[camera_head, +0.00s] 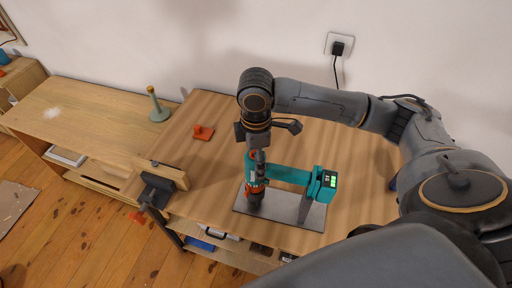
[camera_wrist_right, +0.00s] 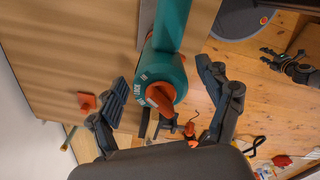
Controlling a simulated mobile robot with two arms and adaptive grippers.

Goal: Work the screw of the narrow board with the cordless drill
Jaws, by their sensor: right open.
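The cordless drill (camera_head: 290,174), teal with an orange-red part, is over a grey plate (camera_head: 310,216) on the worktable. Its battery end with green lights points right. My right gripper (camera_head: 257,157) is directly above the drill's head end. In the right wrist view its open fingers (camera_wrist_right: 162,82) are on either side of the drill's round teal end (camera_wrist_right: 164,82); contact cannot be told. A dark gripper, apparently my left one (camera_wrist_right: 268,57), is small over the floor in that view; its jaw opening is unclear. I cannot make out the narrow board or its screw.
A vise (camera_head: 157,188) with a wooden jaw is on the table's left edge. An orange piece (camera_head: 203,132) lies at the back left. The table's back middle is clear.

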